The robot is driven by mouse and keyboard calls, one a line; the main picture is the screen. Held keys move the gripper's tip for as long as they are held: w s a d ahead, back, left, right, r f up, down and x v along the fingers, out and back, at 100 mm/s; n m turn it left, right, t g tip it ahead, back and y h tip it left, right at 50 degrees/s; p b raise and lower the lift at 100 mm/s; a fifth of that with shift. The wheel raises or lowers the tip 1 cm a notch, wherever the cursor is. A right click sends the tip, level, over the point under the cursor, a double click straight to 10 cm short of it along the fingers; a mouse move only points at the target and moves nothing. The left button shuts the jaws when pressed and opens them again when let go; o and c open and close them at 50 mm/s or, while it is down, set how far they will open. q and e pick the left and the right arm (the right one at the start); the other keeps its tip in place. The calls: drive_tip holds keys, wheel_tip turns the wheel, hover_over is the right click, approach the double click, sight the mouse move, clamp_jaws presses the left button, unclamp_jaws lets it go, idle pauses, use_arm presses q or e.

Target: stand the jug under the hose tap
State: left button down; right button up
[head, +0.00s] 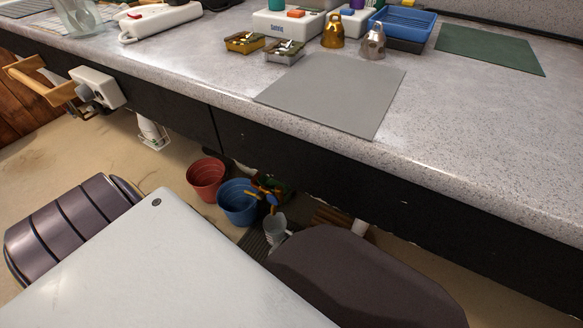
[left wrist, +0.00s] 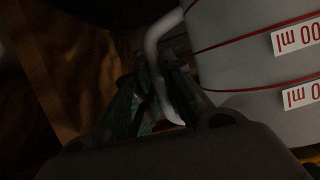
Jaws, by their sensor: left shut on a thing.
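In the left wrist view a pale jug (left wrist: 240,60) with red level lines and "ml" labels fills the right side, appearing tilted in that picture. Its white bent handle (left wrist: 152,48) passes between the fingers of my left gripper (left wrist: 160,85), which is shut on it. In the head view a small whitish vessel (head: 274,226) shows low under the counter; I cannot tell for sure that it is this jug. My left gripper is not clearly visible there. I cannot clearly make out the hose tap in either view. My right gripper is not in view.
On the counter are a grey mat (head: 335,92), two bells, small tins, a blue tray (head: 403,24) and a green mat (head: 488,48).

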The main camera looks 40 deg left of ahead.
use_arm(q)
drive_tip(key=shift+f, duration=0.3)
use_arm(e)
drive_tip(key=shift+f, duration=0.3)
use_arm(q)
drive_tip(key=shift+f, duration=0.1)
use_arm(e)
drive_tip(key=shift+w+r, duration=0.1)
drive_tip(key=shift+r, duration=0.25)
use_arm(q)
drive_tip(key=c, duration=1.5)
unclamp_jaws()
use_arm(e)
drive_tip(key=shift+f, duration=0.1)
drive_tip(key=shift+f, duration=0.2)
use_arm(q)
drive_tip(key=shift+s+r, duration=0.1)
drive_tip(key=shift+r, duration=0.1)
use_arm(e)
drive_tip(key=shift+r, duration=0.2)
